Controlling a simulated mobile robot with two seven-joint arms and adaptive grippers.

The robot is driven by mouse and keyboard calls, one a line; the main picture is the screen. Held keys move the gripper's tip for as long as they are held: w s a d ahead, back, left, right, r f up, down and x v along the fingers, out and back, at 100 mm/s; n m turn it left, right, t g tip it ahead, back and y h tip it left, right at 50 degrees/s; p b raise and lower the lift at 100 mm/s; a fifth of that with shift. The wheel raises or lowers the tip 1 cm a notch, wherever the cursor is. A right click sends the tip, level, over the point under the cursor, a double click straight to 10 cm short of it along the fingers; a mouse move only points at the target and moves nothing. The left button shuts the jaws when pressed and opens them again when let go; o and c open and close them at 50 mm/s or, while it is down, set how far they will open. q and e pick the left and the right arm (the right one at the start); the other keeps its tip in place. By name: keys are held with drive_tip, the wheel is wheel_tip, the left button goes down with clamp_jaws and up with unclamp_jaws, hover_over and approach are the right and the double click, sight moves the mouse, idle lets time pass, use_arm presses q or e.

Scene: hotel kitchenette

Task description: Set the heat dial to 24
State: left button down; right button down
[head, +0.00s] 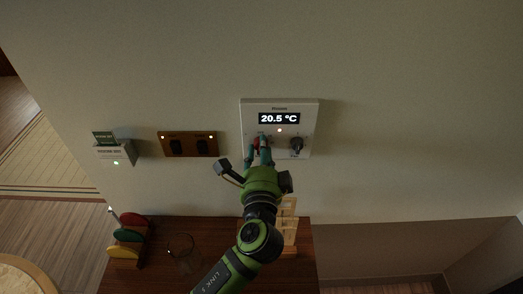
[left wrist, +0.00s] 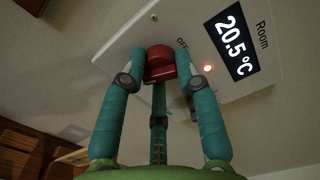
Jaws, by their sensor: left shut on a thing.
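A white thermostat panel (head: 310,113) is on the wall, and its display (head: 279,118) reads 20.5 °C. A small light is lit below the display. My left gripper (head: 259,145) is at the panel's lower left, shut on a red knob (head: 261,142). In the left wrist view the fingers close around the red knob (left wrist: 160,62), with "OFF" printed beside it. A dark dial (head: 296,144) is at the panel's lower right, apart from the gripper. My right gripper is out of view.
A brown switch plate (head: 188,144) and a card holder (head: 115,154) are on the wall to the left. Below, a wooden counter holds a rack of coloured discs (head: 129,236), a clear glass (head: 184,254) and a pale wooden rack (head: 289,226). The wall right of the panel is clear.

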use_arm(q)
drive_tip(key=shift+a, duration=0.15)
drive_tip(key=c, duration=0.9)
unclamp_jaws()
drive_tip(key=shift+w, duration=0.1)
drive_tip(key=s, duration=1.2)
